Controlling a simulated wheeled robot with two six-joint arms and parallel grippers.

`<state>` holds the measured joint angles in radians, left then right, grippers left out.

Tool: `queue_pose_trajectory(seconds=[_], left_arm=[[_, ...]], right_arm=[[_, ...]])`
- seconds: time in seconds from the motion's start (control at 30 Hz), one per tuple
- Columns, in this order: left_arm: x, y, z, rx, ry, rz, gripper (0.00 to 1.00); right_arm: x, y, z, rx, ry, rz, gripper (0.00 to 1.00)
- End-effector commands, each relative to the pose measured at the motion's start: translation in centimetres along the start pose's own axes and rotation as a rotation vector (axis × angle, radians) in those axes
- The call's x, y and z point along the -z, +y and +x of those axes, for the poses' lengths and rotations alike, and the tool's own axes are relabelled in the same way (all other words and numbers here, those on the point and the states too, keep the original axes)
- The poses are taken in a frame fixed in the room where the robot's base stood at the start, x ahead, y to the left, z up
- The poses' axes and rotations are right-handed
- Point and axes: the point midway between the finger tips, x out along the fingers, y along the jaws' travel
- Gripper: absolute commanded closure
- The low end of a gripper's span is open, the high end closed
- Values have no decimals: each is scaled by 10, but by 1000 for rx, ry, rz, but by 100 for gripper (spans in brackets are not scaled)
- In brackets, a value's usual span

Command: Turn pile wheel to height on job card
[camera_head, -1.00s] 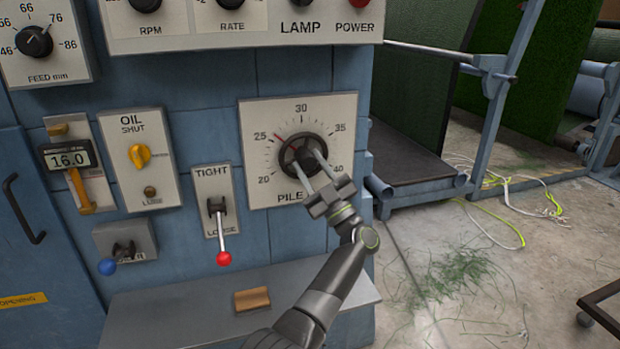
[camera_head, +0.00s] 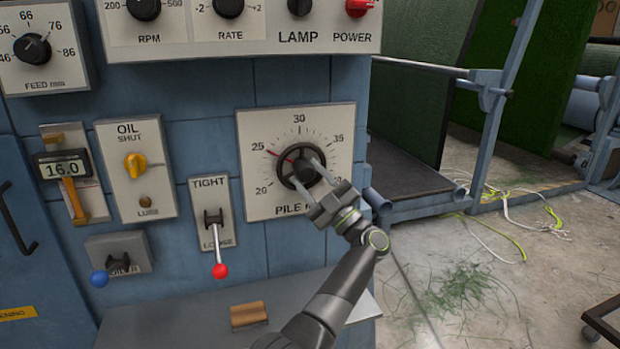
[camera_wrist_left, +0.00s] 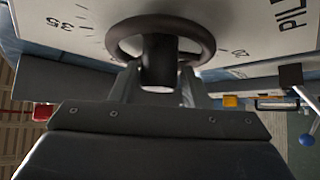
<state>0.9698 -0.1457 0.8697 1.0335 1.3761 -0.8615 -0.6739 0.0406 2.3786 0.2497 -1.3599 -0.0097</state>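The pile wheel (camera_head: 285,181) is a dark round handwheel with a central hub on the white PILE dial plate (camera_head: 250,203), marked 20 to 40. Its red pointer (camera_head: 274,153) stands close to the 25 mark. My left gripper (camera_head: 309,173) reaches up from the lower right, its two pale fingers at either side of the hub. In the left wrist view the wheel rim (camera_wrist_left: 203,36) shows beyond the fingers, and they appear closed on the dark hub (camera_wrist_left: 158,65). The fingers cover part of the plate's lower right. I see no readable job card. My right gripper is not in view.
Left of the dial are a tight/loose lever (camera_head: 220,270) with a red ball, a yellow oil knob (camera_head: 135,165), a gauge reading 16.0 (camera_head: 63,168) and a blue-ball lever (camera_head: 99,279). A wooden block (camera_head: 249,315) lies on the ledge (camera_head: 185,322) below.

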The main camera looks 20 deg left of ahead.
Motion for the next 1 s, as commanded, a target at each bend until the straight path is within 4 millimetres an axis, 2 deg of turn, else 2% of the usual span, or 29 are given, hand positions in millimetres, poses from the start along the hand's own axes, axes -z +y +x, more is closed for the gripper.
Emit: queue_pose_trajectory(seconds=[0.03, 0.1, 0.37, 0.53, 0.67, 1.0], left_arm=[[0, 0, 0, 0, 0, 1, 51], [0, 0, 0, -1, 0, 0, 42], [0, 1, 1, -2, 1, 0, 42], [0, 0, -12, -2, -1, 1, 42], [-1, 1, -36, -2, -4, 0, 42], [-1, 0, -122, -3, -4, 1, 42]], right_arm=[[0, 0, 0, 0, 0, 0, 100], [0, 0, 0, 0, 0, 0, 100], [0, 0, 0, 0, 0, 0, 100], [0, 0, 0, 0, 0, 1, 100], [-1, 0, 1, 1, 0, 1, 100], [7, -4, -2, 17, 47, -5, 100]])
